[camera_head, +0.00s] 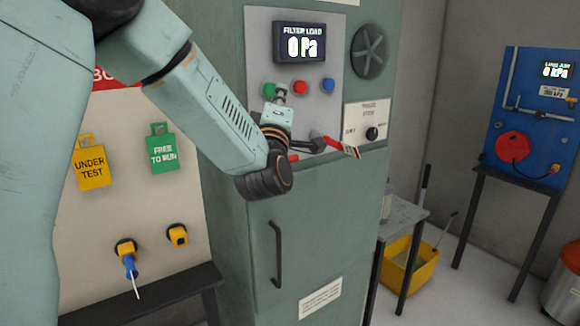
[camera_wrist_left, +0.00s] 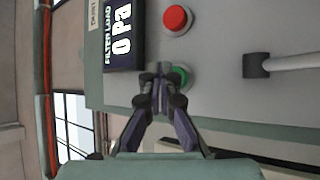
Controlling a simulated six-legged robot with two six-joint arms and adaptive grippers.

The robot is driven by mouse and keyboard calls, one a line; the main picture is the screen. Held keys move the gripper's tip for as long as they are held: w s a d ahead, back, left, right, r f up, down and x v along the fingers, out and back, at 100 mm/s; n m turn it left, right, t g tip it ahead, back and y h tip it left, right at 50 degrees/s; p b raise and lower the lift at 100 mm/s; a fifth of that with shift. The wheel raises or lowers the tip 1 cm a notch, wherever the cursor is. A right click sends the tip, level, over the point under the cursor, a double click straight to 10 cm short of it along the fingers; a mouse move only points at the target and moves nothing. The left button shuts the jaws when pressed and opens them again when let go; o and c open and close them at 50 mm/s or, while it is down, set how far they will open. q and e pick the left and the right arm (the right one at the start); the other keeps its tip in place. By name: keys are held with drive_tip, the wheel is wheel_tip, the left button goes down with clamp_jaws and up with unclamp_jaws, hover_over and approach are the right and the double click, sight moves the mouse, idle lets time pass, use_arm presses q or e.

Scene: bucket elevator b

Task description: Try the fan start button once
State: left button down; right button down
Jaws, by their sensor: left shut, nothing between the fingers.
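The grey panel (camera_head: 258,35) on the green cabinet carries a green button (camera_head: 269,89), a red button (camera_head: 300,87) and a blue button (camera_head: 328,85) in a row. I take the green one to be the fan start button; its label cannot be read. My left gripper (camera_head: 280,93) is shut and empty, with its tips at the green button. In the left wrist view the shut fingertips (camera_wrist_left: 160,72) partly cover the green button (camera_wrist_left: 181,77); the red button (camera_wrist_left: 177,20) is clear. Whether the tips touch the green button cannot be told. My right gripper is not in view.
A filter load display (camera_head: 300,43) reading 0 Pa sits above the buttons. A round fan grille (camera_head: 369,52) and a selector knob (camera_head: 372,133) are to the right. A cabinet handle (camera_head: 276,253) is lower down.

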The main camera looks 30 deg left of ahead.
use_arm(q)
drive_tip(key=shift+s+d, duration=0.1)
drive_tip(key=shift+d, duration=0.05)
drive_tip(key=shift+s+d+b, duration=0.3)
drive_tip(key=shift+s+d, duration=0.05)
drive_tip(key=shift+d, duration=0.55)
drive_tip(key=shift+s+d+b, duration=0.35)
drive_tip(key=shift+s+d, duration=0.05)
drive_tip(key=shift+d, duration=0.55)
drive_tip(key=shift+s+d+b, duration=0.3)
drive_tip(key=shift+s+d, duration=0.05)
drive_tip(key=shift+d, duration=0.55)
drive_tip(key=shift+a, duration=0.1)
